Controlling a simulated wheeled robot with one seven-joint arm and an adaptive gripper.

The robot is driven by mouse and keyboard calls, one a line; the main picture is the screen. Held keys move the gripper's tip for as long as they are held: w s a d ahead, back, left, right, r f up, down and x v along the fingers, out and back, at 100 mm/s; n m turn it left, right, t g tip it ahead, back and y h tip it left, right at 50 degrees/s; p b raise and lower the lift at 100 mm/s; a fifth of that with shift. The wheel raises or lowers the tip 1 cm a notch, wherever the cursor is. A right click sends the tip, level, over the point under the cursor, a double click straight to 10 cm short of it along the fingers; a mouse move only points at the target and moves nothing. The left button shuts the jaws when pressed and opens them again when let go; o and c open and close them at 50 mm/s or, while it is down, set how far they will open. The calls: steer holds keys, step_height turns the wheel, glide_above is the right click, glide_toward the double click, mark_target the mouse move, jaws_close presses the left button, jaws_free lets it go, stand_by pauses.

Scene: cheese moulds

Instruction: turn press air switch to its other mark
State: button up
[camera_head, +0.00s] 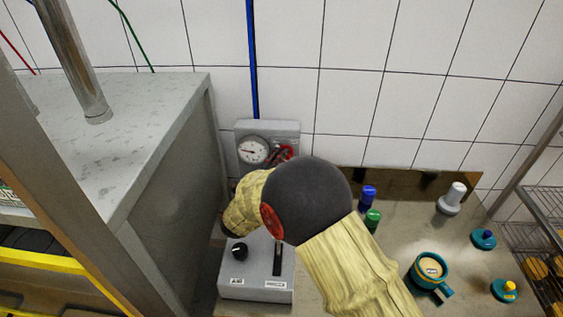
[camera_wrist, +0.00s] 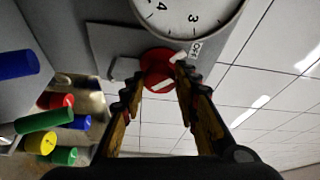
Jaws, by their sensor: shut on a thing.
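The press air switch is a red round knob (camera_wrist: 157,62) with a white mark, below the dial gauge (camera_wrist: 190,12) in the wrist view. It also shows in the head view as a red part (camera_head: 284,152) on the grey gauge box (camera_head: 285,127) on the tiled wall. My gripper (camera_wrist: 158,78) is shut on the switch, one finger on each side of it. A small white label with letters is beside the switch; it seems to read OFF. In the head view my arm hides my fingers and part of the switch.
A grey control box (camera_head: 230,289) with a black knob stands below the gauge box. A steel-topped cabinet (camera_head: 150,110) is close on the left; a wire rack (camera_head: 545,205) is far right.

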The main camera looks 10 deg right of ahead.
steer(key=shift+a, duration=0.1)
steer(key=o, duration=1.2)
steer(key=shift+c, duration=0.2)
steer(key=v, duration=1.2)
steer(key=shift+f, duration=0.1)
